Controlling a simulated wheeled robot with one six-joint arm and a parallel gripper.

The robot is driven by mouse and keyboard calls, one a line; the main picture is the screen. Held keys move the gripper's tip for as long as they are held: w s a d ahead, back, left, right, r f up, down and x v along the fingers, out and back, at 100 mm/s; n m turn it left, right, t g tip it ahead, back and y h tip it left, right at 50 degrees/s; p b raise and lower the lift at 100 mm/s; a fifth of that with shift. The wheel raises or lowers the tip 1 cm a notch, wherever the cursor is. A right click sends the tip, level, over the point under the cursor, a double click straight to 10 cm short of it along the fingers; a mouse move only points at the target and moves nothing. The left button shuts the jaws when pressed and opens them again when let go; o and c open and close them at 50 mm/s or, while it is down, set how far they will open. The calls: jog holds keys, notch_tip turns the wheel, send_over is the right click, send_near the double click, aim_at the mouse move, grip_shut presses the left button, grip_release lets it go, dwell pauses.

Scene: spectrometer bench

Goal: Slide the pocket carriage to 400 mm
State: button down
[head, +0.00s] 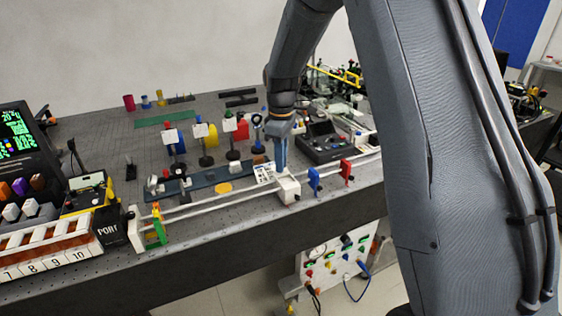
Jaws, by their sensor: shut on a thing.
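A twin-bar white rail (220,201) runs along the front edge of the bench, from a white end block at the left to the right side. A white block-shaped carriage (289,190) sits on this rail, right of its middle. My gripper (281,168) comes down from above and is shut on the carriage's top; the fingertips are small here, and their exact contact is hard to see. A small printed label card (265,173) stands just left of the gripper. Scale markings are too small to read.
Blue (314,181) and red (347,171) stops stand on the rail right of the carriage. A green-and-yellow piece (155,226) is at its left end. Optics on posts (206,140) stand behind. The rail between the left piece and the carriage looks clear.

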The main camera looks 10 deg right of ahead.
jog(key=c, duration=1.8)
grip_release()
jog(key=shift+w, duration=0.1)
jog(key=shift+o, duration=0.2)
jog(key=shift+r, duration=0.1)
notch_tip(320, 180, up, 8)
jog(key=shift+f+b, duration=0.15)
jog(key=shift+b, duration=1.05)
jog(key=s+f+m, duration=0.3)
jog(key=s, duration=0.5)
jog(key=s+d+f+m+t, duration=0.1)
jog(key=s+f+m, duration=0.2)
jog(key=s, duration=0.6)
jog(key=s+d+f+m, duration=0.1)
jog(key=s+f+m, duration=0.2)
jog(key=s, duration=0.6)
jog(key=shift+f+m, duration=0.25)
jog(key=shift+m, duration=0.95)
